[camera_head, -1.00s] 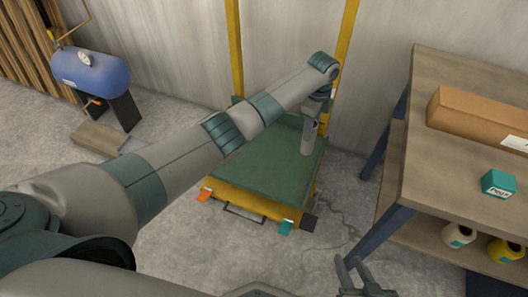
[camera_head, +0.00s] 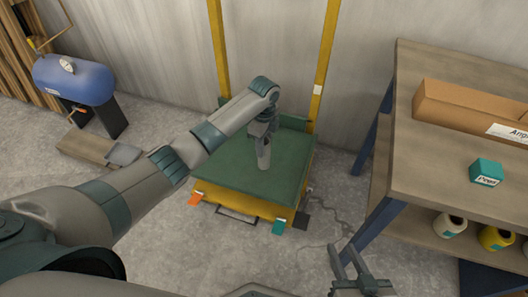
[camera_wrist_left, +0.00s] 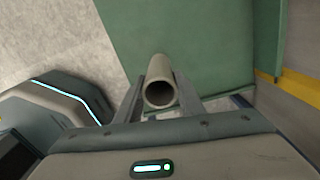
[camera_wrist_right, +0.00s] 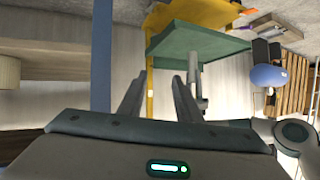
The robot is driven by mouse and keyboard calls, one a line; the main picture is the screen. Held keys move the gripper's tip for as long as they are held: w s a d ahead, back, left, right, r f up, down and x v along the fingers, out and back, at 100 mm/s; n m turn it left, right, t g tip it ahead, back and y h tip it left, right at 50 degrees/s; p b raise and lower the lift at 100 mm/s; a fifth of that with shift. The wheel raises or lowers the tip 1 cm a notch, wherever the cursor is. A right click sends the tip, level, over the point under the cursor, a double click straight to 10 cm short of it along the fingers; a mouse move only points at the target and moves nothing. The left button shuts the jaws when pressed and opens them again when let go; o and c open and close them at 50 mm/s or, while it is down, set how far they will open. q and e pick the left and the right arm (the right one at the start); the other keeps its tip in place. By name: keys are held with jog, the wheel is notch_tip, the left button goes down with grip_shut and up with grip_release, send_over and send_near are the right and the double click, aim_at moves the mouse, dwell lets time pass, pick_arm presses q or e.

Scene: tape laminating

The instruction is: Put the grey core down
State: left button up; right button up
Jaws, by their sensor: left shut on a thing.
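The grey core (camera_head: 263,154) is a hollow grey tube, held upright by my left gripper (camera_head: 263,138) over the green-topped platform (camera_head: 230,170). In the left wrist view, the core (camera_wrist_left: 153,72) sits between the two fingers of my left gripper (camera_wrist_left: 160,98), its open end facing the camera and green behind it. Whether its lower end touches the green top, I cannot tell. My right gripper (camera_head: 350,262) is low at the front, away from the platform. In the right wrist view its fingers (camera_wrist_right: 157,95) stand apart with nothing between them.
Two yellow posts (camera_head: 219,50) rise behind the platform. At right, a wooden workbench (camera_head: 420,165) carries a long cardboard box (camera_head: 450,105) and a teal block (camera_head: 486,172). A blue tank (camera_head: 75,80) stands at left. The green top around the core is clear.

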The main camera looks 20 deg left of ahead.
pick_arm(q)
jog(key=shift+f, duration=0.1)
